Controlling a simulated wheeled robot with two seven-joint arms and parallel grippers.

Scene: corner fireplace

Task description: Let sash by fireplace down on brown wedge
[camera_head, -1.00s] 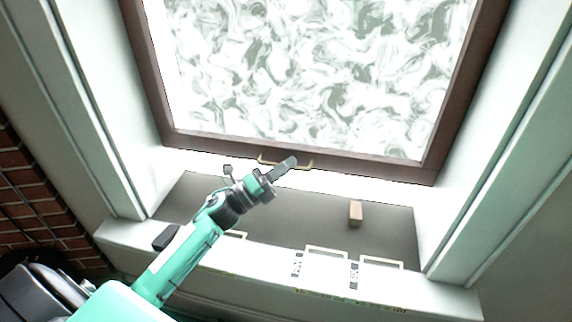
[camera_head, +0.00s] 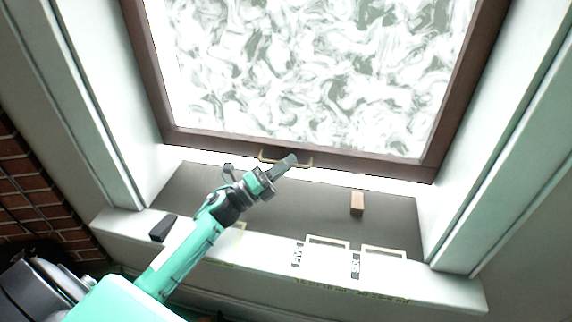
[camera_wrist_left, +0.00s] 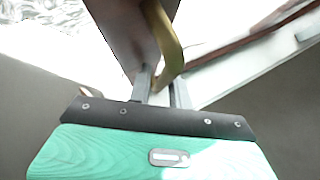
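The sash is a brown-framed window with swirled glass (camera_head: 310,70). Its bottom rail (camera_head: 375,166) hangs above the sill, with a bright gap below. A brass handle (camera_head: 305,163) is on the bottom rail; it also shows in the left wrist view (camera_wrist_left: 168,45). My left gripper (camera_head: 290,161) is at the handle, its fingers either side of the brass bar and seemingly shut on it; the exact contact is partly hidden. The brown wedge (camera_head: 357,204) stands on the dark part of the sill, right of my gripper and apart from the sash. My right gripper is not in view.
A dark block (camera_head: 163,228) lies at the sill's left end. Labelled outlined rectangles (camera_head: 328,241) mark the white front sill (camera_head: 270,254). White jambs flank the opening on both sides. A brick wall (camera_head: 35,200) is at the left.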

